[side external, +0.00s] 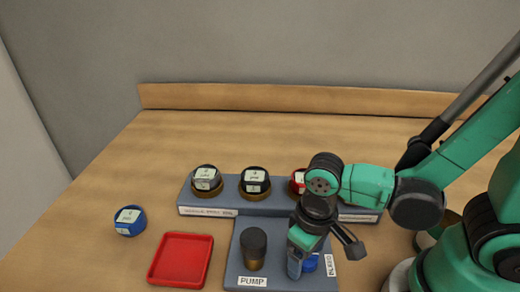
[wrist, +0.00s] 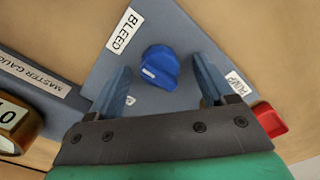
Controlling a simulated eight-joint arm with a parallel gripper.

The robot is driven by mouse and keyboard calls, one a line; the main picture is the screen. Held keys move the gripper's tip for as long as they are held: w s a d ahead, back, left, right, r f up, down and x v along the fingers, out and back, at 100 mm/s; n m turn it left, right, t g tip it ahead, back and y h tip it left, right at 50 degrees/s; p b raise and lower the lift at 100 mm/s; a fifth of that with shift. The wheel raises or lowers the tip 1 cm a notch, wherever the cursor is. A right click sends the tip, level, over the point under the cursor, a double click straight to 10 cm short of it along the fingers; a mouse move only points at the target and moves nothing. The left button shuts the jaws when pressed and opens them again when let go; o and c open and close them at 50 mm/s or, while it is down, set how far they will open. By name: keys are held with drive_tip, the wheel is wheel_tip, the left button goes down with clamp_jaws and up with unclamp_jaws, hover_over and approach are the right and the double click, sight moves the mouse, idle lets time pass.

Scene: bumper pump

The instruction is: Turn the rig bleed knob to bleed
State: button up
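The blue bleed knob (wrist: 160,67) stands on the blue-grey rig plate (wrist: 102,82) near the white BLEED label (wrist: 122,30). A white mark is on its lower left side in the wrist view. My gripper (wrist: 161,72) is open, with one finger on each side of the knob and a gap showing on both sides. In the side view, my gripper (side external: 301,262) is down over the plate and partly hides the knob (side external: 312,263). The BLEED label (side external: 330,264) is right of it. I cannot tell the exact fingertip height.
A dark pump cylinder (side external: 254,246) stands left of my gripper, behind the PUMP label (side external: 253,282). Round gauges (side external: 207,180) (side external: 255,183) sit on the rear bar; a red-rimmed one (side external: 296,182) is partly hidden. A red tray (side external: 180,261) and blue gauge (side external: 129,221) lie left.

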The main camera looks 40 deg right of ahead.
drive_tip(key=shift+r, duration=2.8)
